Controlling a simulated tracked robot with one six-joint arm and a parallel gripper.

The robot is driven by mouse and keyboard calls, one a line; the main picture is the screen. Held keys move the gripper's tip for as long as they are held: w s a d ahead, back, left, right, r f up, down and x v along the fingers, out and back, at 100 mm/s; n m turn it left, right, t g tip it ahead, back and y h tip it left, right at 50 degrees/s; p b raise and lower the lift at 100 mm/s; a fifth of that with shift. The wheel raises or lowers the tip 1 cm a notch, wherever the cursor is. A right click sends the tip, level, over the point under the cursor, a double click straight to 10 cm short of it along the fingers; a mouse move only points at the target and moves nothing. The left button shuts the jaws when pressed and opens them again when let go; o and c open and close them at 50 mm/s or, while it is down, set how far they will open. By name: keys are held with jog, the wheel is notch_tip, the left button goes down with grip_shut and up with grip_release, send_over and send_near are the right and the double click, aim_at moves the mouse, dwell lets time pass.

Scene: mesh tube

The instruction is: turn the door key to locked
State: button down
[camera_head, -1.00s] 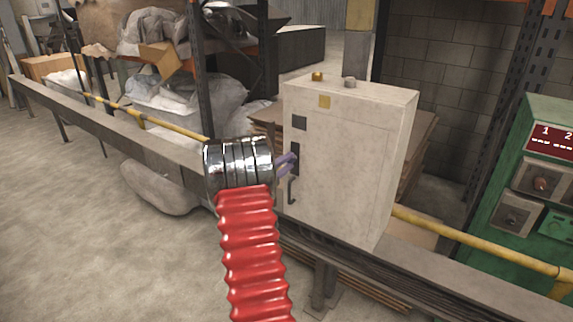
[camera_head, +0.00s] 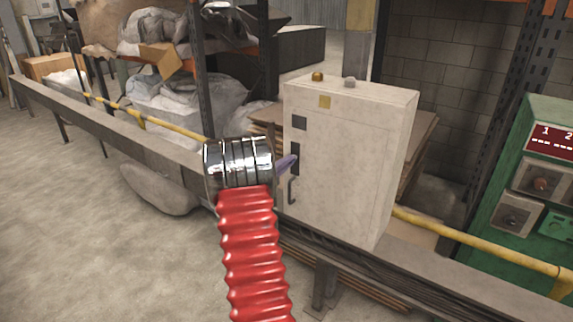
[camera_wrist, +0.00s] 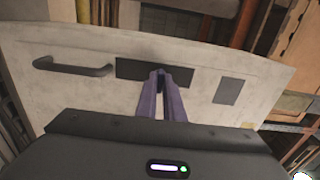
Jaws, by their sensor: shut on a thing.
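The grey cabinet (camera_head: 345,170) stands ahead, with a dark lock plate (camera_head: 295,158) on its door; the plate also shows in the wrist view (camera_wrist: 130,69). My gripper (camera_head: 292,161) has purple fingers that reach to this plate. In the wrist view, the fingertips (camera_wrist: 161,75) are close together over the plate's middle, shut on the key. The key is almost wholly hidden between them, so I cannot tell its angle.
A dark door handle (camera_head: 291,191) sticks out below the plate. A dark square (camera_head: 299,122) is above it. A yellow rail (camera_head: 480,240) runs beside the cabinet. A green control box (camera_head: 540,190) stands at the right.

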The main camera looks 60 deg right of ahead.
jog(key=shift+f+n, duration=0.15)
jog(key=shift+n, duration=0.15)
jog(key=shift+f+n, duration=0.1)
jog(key=shift+n, duration=8.7)
jog(key=c, duration=1.9)
grip_release()
jog(key=shift+o, duration=0.2)
